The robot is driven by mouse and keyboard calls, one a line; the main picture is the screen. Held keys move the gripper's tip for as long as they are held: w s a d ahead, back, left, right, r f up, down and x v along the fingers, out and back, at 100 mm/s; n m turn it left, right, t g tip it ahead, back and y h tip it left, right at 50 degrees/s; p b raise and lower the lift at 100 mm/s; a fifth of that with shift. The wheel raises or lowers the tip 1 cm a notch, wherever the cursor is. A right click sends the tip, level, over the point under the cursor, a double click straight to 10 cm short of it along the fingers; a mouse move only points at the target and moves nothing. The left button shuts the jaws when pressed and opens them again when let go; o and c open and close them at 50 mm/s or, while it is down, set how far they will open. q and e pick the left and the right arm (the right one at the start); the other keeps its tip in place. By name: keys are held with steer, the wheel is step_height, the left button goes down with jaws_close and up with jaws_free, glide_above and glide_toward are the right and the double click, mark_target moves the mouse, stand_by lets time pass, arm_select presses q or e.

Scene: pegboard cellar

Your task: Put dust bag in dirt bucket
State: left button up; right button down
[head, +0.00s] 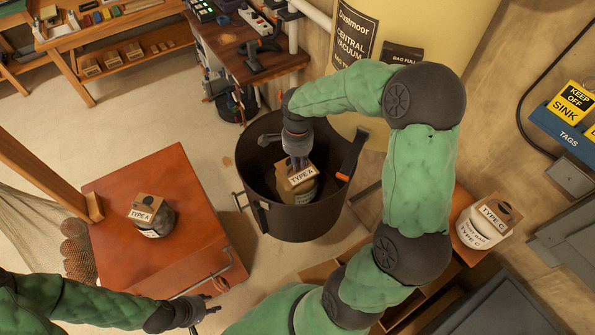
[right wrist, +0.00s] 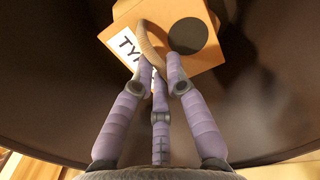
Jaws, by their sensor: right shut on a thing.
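The dirt bucket (head: 300,222) is a large dark round bin standing on the floor in the middle of the head view. My right gripper (head: 299,160) reaches down into its mouth, shut on a dust bag (head: 303,185) with a cardboard collar labelled TYPE A. The bag is inside the rim; I cannot tell whether it touches the bottom. In the right wrist view the fingers close at a cord loop on the cardboard collar (right wrist: 198,42), against the dark bucket inside. My left gripper (head: 206,306) is open and empty at the bottom, beside the red cabinet.
Another TYPE A bag (head: 152,217) sits on the red cabinet (head: 110,190) at left. A TYPE C bag (head: 485,222) stands at right. A yellow central vacuum tank (head: 430,30) rises behind the bucket. A dark handled tool with an orange part (head: 343,177) is at the bucket's right rim.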

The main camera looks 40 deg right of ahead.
steer(key=shift+f, duration=1.95)
steer(key=shift+f+b, duration=0.2)
steer(key=shift+b, duration=0.15)
steer(key=c, duration=1.3)
jaws_free()
steer(key=shift+o, duration=0.2)
steer(key=shift+r, duration=0.15)
step_height(320, 180, up, 12)
steer(key=shift+r+p, duration=0.1)
steer(key=shift+p, duration=0.55)
